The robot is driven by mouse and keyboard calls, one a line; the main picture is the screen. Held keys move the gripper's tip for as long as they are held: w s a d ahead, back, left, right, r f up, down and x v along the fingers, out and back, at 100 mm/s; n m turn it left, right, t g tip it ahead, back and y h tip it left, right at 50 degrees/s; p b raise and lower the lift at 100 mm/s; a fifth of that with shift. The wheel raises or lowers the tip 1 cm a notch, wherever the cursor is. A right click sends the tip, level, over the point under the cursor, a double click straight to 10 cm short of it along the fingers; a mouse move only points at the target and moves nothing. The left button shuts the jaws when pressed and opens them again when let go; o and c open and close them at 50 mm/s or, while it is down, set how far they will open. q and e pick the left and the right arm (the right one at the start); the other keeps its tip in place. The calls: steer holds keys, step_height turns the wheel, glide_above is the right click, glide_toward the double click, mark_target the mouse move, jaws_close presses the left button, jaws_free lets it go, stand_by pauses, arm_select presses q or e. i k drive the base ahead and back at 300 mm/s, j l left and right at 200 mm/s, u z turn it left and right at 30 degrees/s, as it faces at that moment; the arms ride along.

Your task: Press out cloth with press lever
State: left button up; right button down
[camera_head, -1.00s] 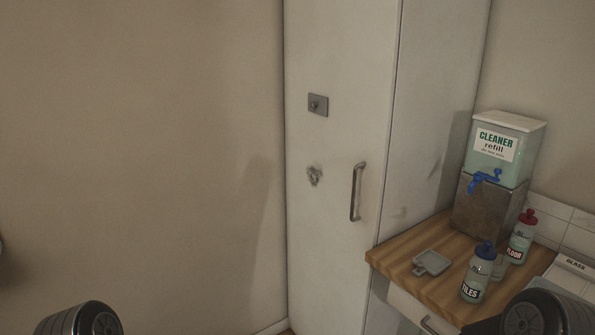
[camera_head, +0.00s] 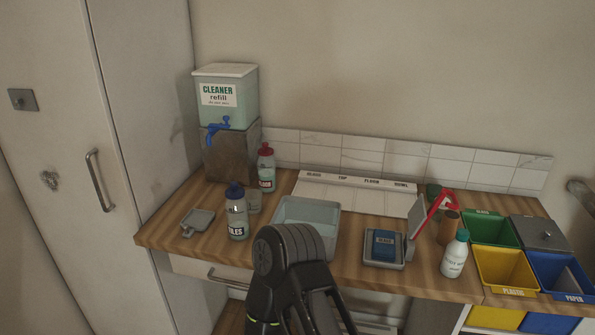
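A small grey press (camera_head: 383,263) stands on the wooden counter, right of the middle. A blue folded cloth (camera_head: 384,243) with a small label lies in its tray. The press plate (camera_head: 412,231) is raised upright at the tray's right side. The red press lever (camera_head: 430,212) slants up and to the right from the plate. The lever is up, and the plate is apart from the cloth. A black link of one of my arms rises at the bottom middle. Neither gripper shows.
A grey basin (camera_head: 308,212) is left of the press, partly behind my arm. A white bottle (camera_head: 454,257) and a brown cylinder (camera_head: 447,229) stand close right of the lever. Coloured bins (camera_head: 505,267) are further right. Bottles (camera_head: 237,212) and a cleaner dispenser (camera_head: 227,98) are left.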

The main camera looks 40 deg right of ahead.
mark_target(418, 217)
steer(key=k+l+z, duration=0.25)
steer(key=l, duration=0.55)
steer(key=k+l+z, duration=0.1)
steer(key=l+z, duration=0.2)
steer(key=l, duration=0.5)
steer(key=k+l+z, duration=0.1)
steer(key=l+z, duration=0.15)
steer(key=l, duration=0.6)
